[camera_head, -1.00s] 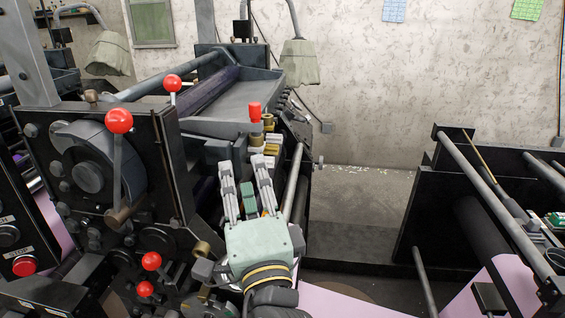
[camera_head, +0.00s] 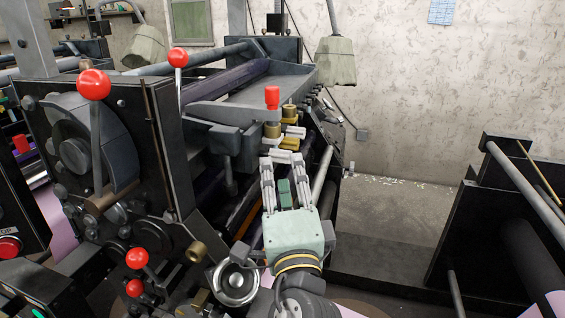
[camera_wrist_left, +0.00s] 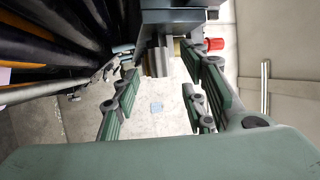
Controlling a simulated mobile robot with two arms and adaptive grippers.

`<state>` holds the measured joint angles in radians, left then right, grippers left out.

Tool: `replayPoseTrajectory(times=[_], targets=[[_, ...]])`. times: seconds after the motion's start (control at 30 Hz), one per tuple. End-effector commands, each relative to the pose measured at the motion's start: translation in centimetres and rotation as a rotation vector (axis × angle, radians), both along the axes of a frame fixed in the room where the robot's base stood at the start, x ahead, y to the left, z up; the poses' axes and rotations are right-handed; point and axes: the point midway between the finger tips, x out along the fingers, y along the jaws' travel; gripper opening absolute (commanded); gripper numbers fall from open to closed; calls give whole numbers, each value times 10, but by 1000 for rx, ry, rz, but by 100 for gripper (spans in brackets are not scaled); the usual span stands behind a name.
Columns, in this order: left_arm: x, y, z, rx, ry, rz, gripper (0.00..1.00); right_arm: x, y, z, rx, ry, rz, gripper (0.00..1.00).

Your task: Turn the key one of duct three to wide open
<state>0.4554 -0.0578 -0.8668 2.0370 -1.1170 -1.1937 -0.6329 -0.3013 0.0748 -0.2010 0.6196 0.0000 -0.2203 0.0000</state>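My left gripper (camera_head: 281,162) is in front of the press's duct, fingers pointing away from me, apart, with nothing held between them. A row of small keys (camera_head: 291,131) in white and brass runs along the duct's edge, just beyond the fingertips. The nearest white key (camera_head: 281,156) lies at the fingertips; I cannot tell whether they touch it. A red-topped knob (camera_head: 272,97) stands above the keys. In the left wrist view the open fingers (camera_wrist_left: 158,65) flank a grey and brass piece (camera_wrist_left: 160,56), with the red knob (camera_wrist_left: 214,44) to the right. Key numbers cannot be read. My right gripper is out of view.
The dark duct tray (camera_head: 262,92) lies behind the keys. Red-ball levers (camera_head: 94,85) stand on the black side plate at left. A steel roller bar (camera_head: 323,175) runs close to the gripper's right. Open floor (camera_head: 390,220) lies between the two machines.

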Motion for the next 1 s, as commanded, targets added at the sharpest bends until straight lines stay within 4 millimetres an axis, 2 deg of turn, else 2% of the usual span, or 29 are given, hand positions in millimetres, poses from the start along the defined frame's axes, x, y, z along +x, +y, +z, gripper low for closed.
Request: replayPoseTrajectory(times=[0.1,0.23,0.6,1.0], targets=[[19,3,8,1,-2,1,40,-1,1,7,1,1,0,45],[33,5,10,1,-1,0,40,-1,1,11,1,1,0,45],[40,6,10,-1,1,-1,40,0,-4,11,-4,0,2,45],[40,5,10,-1,1,-1,6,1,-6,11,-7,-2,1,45]])
